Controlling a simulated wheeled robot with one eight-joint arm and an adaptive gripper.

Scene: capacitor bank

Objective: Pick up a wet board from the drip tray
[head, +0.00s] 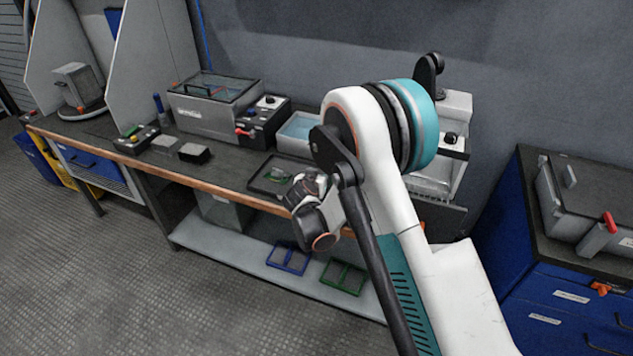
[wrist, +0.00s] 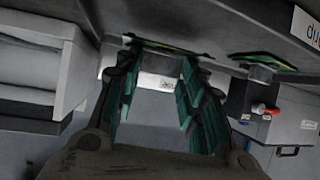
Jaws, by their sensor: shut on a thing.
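The dark drip tray (head: 262,186) lies on the bench near its front edge, with a small green board (head: 281,176) showing on it. My gripper (head: 298,188) is low at the tray's right side, and its fingers are hard to make out in the head view. In the wrist view my gripper (wrist: 160,58) has its teal-padded fingers closed on the edge of a thin green board (wrist: 165,46), seen nearly edge-on. The board is at the tray surface (wrist: 215,25); I cannot tell whether it is clear of it. A second board (wrist: 263,61) lies to the right, apart from the fingers.
A pale-blue liquid bath (head: 298,131) stands behind the tray. A black control box (head: 264,122) and a lidded grey tank (head: 208,105) stand to the left. Blue (head: 288,257) and green (head: 343,275) frames lie on the lower shelf. A blue cabinet (head: 560,290) is at the right.

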